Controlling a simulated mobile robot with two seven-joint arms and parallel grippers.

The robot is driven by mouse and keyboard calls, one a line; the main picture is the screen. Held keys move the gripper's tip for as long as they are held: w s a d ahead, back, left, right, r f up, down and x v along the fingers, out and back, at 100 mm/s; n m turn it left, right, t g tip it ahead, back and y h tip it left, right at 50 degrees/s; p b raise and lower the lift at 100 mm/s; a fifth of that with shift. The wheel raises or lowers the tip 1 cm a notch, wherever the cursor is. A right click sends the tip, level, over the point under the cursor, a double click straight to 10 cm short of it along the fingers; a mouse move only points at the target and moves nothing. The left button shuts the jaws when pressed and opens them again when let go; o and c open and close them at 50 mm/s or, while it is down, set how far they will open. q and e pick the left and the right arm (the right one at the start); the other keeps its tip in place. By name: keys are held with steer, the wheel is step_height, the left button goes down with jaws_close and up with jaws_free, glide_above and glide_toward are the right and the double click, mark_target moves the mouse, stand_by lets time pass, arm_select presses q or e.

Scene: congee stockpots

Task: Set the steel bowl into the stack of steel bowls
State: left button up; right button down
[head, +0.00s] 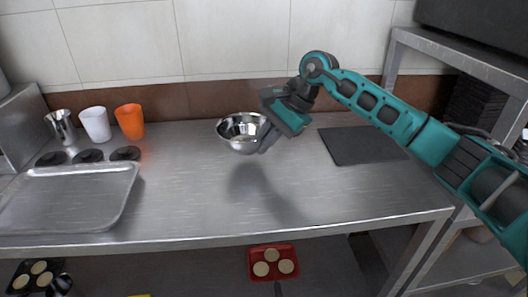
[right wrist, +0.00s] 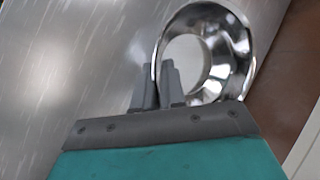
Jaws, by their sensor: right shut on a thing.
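A shiny steel bowl (head: 242,146) is held above the steel counter (head: 190,200), its open side up and its shadow on the counter below. My right gripper (head: 264,138) is shut on the right side of its rim. In the right wrist view the fingers (right wrist: 158,85) of the gripper pinch the near edge of the steel bowl (right wrist: 238,50). No separate stack of steel bowls can be made out in either view. My left gripper is not in view.
A metal tray (head: 118,205) lies at the counter's left. Behind it stand a steel cup (head: 62,126), a white cup (head: 96,124) and an orange cup (head: 130,121). A dark mat (head: 362,146) lies at the right. The middle of the counter is clear. A red tray (head: 273,275) is below.

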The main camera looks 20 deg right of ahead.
steer(key=shift+f, duration=1.45)
steer(key=shift+f, duration=0.15)
steer(key=c, duration=1.2)
jaws_free()
